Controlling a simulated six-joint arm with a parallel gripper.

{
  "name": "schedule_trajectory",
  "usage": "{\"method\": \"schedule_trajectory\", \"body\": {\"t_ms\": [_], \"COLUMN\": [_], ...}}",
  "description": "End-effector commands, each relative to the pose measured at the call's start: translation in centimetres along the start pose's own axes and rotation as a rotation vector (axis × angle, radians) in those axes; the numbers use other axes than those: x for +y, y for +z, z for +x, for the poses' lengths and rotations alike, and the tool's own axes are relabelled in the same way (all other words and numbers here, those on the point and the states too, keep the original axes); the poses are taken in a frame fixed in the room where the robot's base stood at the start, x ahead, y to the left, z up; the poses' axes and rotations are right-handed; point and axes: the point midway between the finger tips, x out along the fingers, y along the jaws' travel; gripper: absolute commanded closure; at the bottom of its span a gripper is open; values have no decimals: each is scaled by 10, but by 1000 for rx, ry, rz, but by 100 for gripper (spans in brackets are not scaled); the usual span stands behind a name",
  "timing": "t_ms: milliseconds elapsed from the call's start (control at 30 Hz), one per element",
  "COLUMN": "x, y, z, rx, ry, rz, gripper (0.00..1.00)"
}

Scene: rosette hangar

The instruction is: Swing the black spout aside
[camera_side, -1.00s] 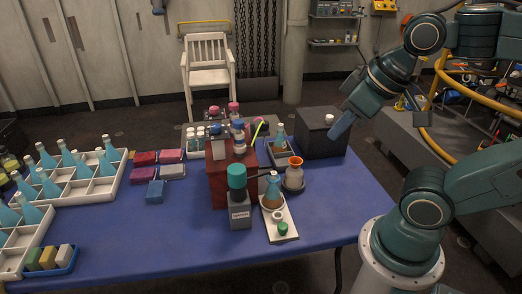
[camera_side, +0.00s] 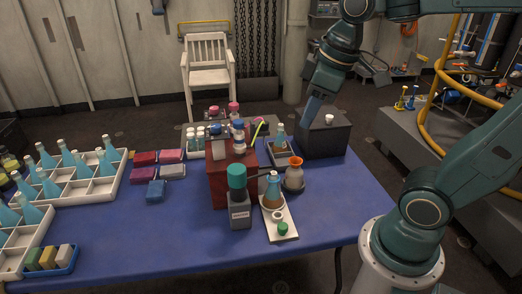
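The black spout (camera_side: 257,175) is a thin dark bar that reaches right from the teal-capped grey bottle (camera_side: 239,214). My gripper (camera_side: 309,118) points down, well above and to the right of the spout, in front of a dark box in the picture. Its blue fingers look close together, and I cannot tell whether they are open.
A red box (camera_side: 217,183) stands right behind the teal-capped bottle, with bottles on top. An orange-rimmed vase (camera_side: 294,178) stands to the right of the flask. A dark box (camera_side: 328,140) is at the back right.

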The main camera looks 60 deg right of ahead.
Motion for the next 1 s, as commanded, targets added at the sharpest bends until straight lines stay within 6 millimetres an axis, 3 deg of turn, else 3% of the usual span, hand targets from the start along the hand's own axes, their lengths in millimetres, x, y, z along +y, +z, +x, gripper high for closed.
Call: {"method": "schedule_trajectory", "body": {"t_ms": [467, 1000], "x": [42, 92], "y": [-63, -107], "z": [45, 134], "rx": [-178, -306], "ry": [-112, -321], "rz": [-340, -708], "gripper": [70, 70]}}
